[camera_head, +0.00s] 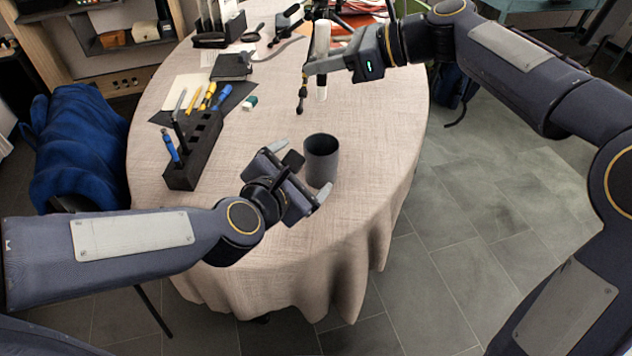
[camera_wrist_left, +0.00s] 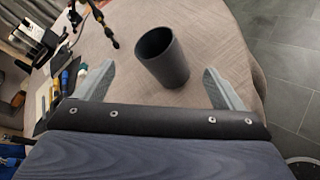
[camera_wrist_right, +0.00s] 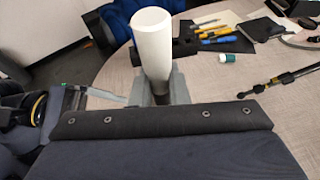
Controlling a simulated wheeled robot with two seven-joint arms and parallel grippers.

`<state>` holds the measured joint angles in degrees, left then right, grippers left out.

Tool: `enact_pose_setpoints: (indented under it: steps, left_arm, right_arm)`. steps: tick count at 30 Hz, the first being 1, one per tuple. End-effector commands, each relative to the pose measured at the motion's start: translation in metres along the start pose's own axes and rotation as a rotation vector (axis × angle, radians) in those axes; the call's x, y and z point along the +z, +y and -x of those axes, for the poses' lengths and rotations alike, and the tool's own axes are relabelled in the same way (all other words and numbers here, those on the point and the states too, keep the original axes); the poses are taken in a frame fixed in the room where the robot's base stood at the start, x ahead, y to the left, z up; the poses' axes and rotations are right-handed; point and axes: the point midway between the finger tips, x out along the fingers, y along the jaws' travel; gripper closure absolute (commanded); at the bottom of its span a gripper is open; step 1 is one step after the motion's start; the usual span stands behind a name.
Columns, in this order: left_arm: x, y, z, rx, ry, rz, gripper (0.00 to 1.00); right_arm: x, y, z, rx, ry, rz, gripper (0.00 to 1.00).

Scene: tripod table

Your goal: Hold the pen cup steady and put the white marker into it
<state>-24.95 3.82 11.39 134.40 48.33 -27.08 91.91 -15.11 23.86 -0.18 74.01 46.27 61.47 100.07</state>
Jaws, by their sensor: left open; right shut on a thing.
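The pen cup (camera_head: 321,160) is a dark grey, empty-looking cup standing upright near the right side of the table. It also shows in the left wrist view (camera_wrist_left: 163,57). My left gripper (camera_head: 305,178) is open beside the cup; in the left wrist view its fingers (camera_wrist_left: 160,85) spread to either side of the cup, apart from it. The white marker (camera_head: 322,60) is upright in my right gripper (camera_head: 316,66), beyond the cup and above the table. In the right wrist view the marker (camera_wrist_right: 154,50) stands between the shut fingers (camera_wrist_right: 158,88); its lower end is hidden there.
A black slotted holder (camera_head: 193,150) stands at the table's left, with tools and a green-and-white eraser (camera_head: 250,103) beyond it. A thin dark stand with a rod (camera_head: 302,92) is near the right gripper. The cloth-covered table (camera_head: 270,235) is clear in front.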

Motion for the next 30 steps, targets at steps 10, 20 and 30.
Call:
enact_pose_setpoints:
  steps: [10, 20, 30]
  left_arm:
    - [-0.014, -0.037, -0.027, 0.242, 0.099, 0.615, 0.1]
    - [-0.023, -0.033, -0.053, 0.283, 0.107, 0.679, 0.1]
    - [-0.035, -0.019, -0.114, 0.282, 0.105, 0.677, 0.1]
  right_arm:
    - [0.0, 0.0, 0.0, 0.0, 0.0, 0.0, 1.0]
    - [0.0, 0.0, 0.0, 0.0, 0.0, 0.0, 1.0]
    - [0.0, 0.0, 0.0, 0.0, 0.0, 0.0, 1.0]
